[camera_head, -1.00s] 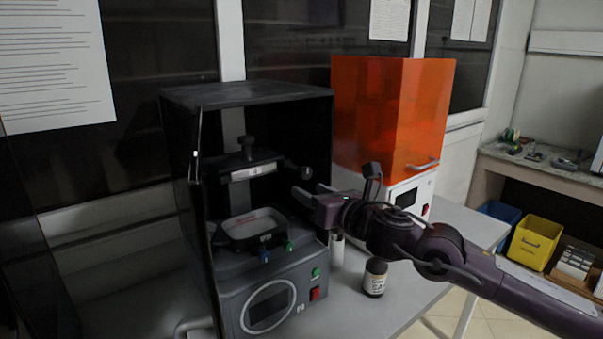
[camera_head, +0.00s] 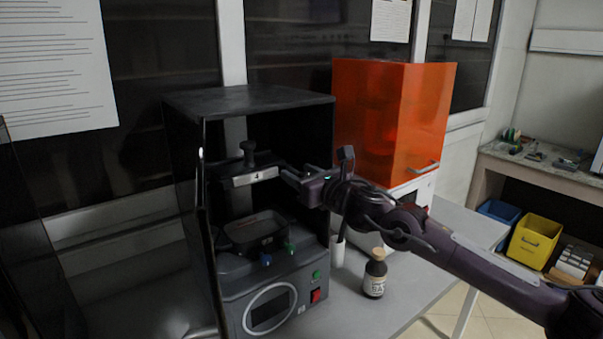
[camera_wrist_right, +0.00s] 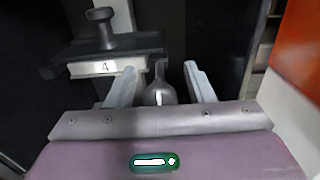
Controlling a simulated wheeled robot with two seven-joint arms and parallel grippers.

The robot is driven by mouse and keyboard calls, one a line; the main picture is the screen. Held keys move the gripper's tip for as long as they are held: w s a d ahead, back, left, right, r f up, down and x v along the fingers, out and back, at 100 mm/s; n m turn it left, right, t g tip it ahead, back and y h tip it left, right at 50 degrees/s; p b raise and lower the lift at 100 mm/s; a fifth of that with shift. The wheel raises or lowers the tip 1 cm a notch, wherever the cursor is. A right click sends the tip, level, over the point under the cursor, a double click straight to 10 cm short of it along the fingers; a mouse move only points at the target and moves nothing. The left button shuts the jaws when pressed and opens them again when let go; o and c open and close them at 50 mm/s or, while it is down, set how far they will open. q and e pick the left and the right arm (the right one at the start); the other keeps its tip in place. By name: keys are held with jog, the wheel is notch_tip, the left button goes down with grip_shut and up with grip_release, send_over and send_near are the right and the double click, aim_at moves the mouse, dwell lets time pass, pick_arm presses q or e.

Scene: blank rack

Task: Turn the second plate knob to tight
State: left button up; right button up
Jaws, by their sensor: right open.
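The build plate (camera_head: 248,178), a dark block with a white label reading 4, sits inside the open black printer (camera_head: 250,97). A dark upright knob (camera_head: 248,152) stands on top of it; it also shows in the right wrist view (camera_wrist_right: 104,28). In that view a grey side knob (camera_wrist_right: 160,93) with a white mark lies between my right gripper's (camera_wrist_right: 160,70) two fingers, with gaps on both sides. The right gripper (camera_head: 287,172) is open at the plate's right end and hides the side knob in the head view. My left gripper is out of view.
A dark resin tray (camera_head: 255,232) is below the plate. A dark bottle (camera_head: 375,275) and a white cylinder (camera_head: 337,252) stand right of the printer on the grey table (camera_head: 345,312). An orange-covered printer (camera_head: 370,120) stands behind my right arm.

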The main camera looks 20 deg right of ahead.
jog(key=c, duration=1)
